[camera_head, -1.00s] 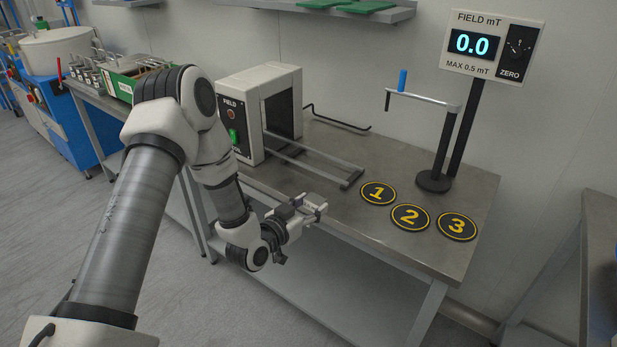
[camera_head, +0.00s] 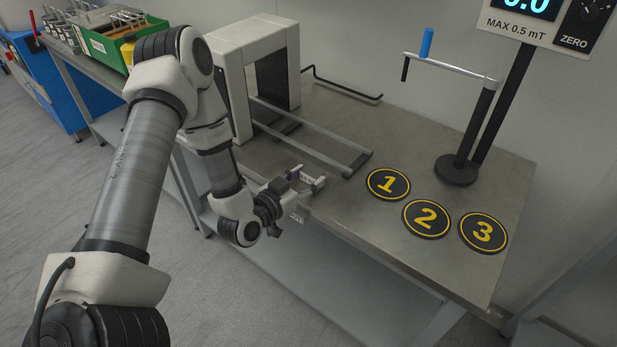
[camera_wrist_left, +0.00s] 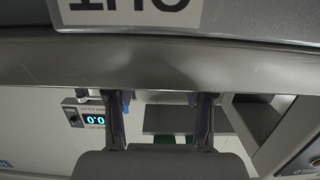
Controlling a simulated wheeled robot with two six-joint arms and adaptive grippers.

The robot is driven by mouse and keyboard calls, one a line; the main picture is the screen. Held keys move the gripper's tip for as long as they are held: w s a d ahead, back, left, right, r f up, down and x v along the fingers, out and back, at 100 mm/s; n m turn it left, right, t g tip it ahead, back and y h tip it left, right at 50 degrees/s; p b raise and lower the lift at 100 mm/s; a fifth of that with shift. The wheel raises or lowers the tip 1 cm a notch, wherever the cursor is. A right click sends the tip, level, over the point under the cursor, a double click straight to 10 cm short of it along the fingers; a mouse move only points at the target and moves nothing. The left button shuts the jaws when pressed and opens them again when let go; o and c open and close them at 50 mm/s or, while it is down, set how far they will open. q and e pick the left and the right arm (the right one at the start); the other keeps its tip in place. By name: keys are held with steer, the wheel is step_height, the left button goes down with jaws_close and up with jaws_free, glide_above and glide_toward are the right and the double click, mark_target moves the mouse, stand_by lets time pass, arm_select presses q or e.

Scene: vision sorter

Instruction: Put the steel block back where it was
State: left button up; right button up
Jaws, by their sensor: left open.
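I cannot make out a steel block in either view. My left gripper (camera_head: 311,186) is at the front edge of the steel table (camera_head: 335,205), in front of the rails. Its fingers also show in the left wrist view (camera_wrist_left: 160,118), standing apart with nothing visible between them. The round pads 1 (camera_head: 388,184), 2 (camera_head: 426,218) and 3 (camera_head: 483,232) are bare. The white field tester (camera_head: 235,62) stands at the back left of the table, and its two grey rails (camera_head: 318,140) run out to the right. My right gripper is not in view.
A stand (camera_head: 456,170) with a side arm carries a blue cylinder (camera_head: 427,43). The field display (camera_head: 530,12) is cut off at the top; it reads 0.0 in the left wrist view (camera_wrist_left: 95,119). A green bin (camera_head: 112,45) is at the back left. A bent black rod (camera_head: 345,88) lies behind the rails.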

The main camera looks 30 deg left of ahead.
arm_select(q)
steer(key=shift+o, duration=1.4)
steer(key=shift+s+r, duration=0.25)
steer(key=shift+s, duration=0.1)
steer(key=shift+w, duration=0.1)
steer(key=shift+w+f, duration=0.1)
steer(key=shift+f, duration=0.05)
